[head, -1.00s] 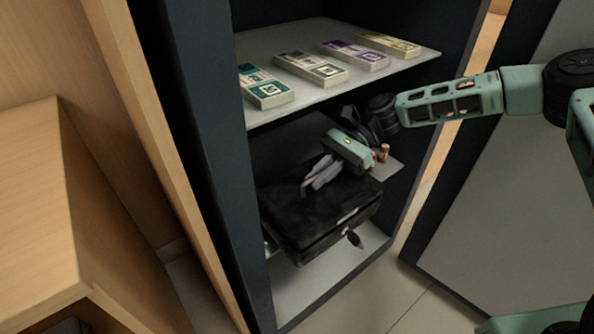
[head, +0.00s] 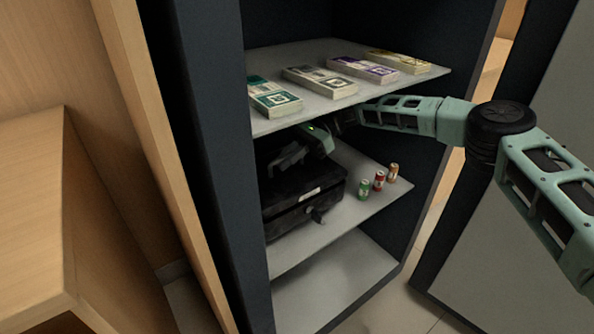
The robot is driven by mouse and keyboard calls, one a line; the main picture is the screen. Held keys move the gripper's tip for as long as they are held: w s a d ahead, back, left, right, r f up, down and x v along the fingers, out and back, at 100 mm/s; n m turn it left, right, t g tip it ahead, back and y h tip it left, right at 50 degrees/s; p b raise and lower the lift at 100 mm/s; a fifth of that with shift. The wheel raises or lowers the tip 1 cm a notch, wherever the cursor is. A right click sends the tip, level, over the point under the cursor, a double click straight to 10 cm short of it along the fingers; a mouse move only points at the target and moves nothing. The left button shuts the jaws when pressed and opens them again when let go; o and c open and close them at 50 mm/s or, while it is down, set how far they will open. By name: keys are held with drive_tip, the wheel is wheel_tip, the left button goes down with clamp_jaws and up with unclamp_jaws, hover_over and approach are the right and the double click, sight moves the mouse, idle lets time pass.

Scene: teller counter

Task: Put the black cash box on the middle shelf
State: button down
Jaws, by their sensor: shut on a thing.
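The black cash box (head: 305,203) is inside the open dark cabinet, over the left part of the middle shelf (head: 345,218). It looks level and very low over the shelf; I cannot tell whether it rests fully on it. A pale label and a dark tag show on its front. My gripper (head: 284,165) is above the box, shut on its top, where the handle would be; the exact grip is hard to see. My arm reaches in from the right, under the upper shelf (head: 290,122).
Several banknote bundles (head: 320,82) lie on the upper shelf, close above my arm. Small green, red and brown cans (head: 379,181) stand on the middle shelf, right of the box. The bottom shelf (head: 335,285) is bare. The open door (head: 490,215) is at right.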

drive_tip(key=shift+w+a+r+b, duration=0.1)
drive_tip(key=shift+w+a+b, duration=0.15)
drive_tip(key=shift+w+a, duration=0.4)
drive_tip(key=shift+w+a+r+b, duration=0.15)
drive_tip(key=shift+w+a, duration=0.25)
drive_tip(key=shift+w, duration=0.45)
drive_tip(key=shift+f+b, duration=0.9)
drive_tip(key=shift+f, duration=0.95)
drive_tip(key=c, duration=1.9)
unclamp_jaws()
drive_tip(key=shift+f, duration=0.2)
drive_tip(key=o, duration=0.4)
drive_tip(key=p+v, duration=0.1)
drive_tip(key=v, duration=0.4)
drive_tip(key=shift+r, duration=0.15)
drive_tip(key=shift+w+d+r, duration=0.1)
drive_tip(key=shift+w+d, duration=0.3)
drive_tip(key=shift+d, duration=0.1)
drive_tip(key=shift+w+d+r, duration=0.2)
drive_tip(key=shift+d+r, duration=0.1)
drive_tip(key=shift+d, duration=0.2)
